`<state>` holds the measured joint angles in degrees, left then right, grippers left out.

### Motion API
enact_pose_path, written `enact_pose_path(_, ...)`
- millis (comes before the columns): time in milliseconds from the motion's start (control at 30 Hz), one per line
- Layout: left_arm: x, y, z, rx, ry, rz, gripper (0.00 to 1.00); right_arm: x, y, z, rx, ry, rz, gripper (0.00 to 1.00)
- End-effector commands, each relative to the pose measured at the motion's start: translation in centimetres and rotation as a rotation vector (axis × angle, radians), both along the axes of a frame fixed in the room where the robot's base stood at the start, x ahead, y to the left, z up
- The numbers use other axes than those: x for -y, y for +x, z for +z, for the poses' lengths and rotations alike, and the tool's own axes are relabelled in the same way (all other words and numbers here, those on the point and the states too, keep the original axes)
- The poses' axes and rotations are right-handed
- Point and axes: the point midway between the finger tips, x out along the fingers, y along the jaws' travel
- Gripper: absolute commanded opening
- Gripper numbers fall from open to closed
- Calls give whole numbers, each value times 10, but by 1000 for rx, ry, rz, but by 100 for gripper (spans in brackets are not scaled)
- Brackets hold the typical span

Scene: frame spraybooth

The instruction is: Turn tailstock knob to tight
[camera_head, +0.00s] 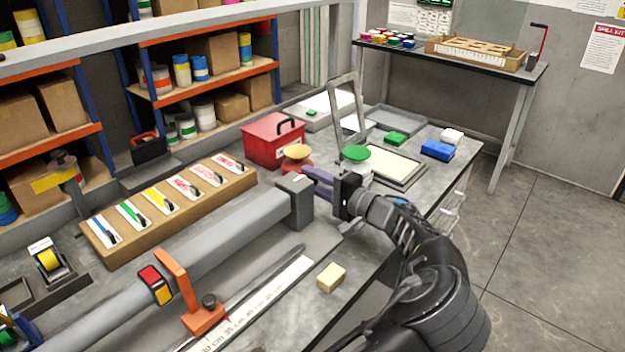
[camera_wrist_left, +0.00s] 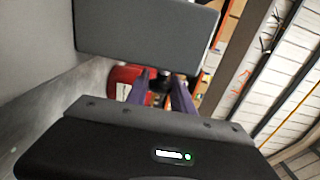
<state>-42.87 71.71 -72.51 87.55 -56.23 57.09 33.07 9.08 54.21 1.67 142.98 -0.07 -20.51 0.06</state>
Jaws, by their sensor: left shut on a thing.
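The tailstock (camera_head: 295,203) is a grey block at the far end of a long grey bar. It also fills the upper part of the left wrist view (camera_wrist_left: 145,32). My left gripper (camera_head: 316,178) is at the block's right side, its purple fingers behind the block's end. In the left wrist view the fingers (camera_wrist_left: 160,92) close around a small dark knob (camera_wrist_left: 158,100) beside the block. Most of the knob is hidden by the fingers, and its turn position cannot be read. My right gripper is not in view.
An orange stop (camera_head: 200,315) and a scale (camera_head: 265,300) lie along the bar, with a tan block (camera_head: 331,277) nearby. A red box (camera_head: 272,140), a yellow-topped item (camera_head: 297,152) and a green-topped item (camera_head: 356,153) stand beyond the gripper. A wooden board (camera_head: 240,178) lies left.

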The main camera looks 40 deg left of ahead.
Motion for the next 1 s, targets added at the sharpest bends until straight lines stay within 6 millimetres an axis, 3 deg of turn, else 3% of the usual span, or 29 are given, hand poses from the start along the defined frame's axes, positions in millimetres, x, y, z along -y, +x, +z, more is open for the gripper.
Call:
enact_pose_path(367,0,0,3,-8,-120,1,0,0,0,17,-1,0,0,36)
enact_pose_path(1000,0,0,3,-45,-549,0,0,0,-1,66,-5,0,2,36)
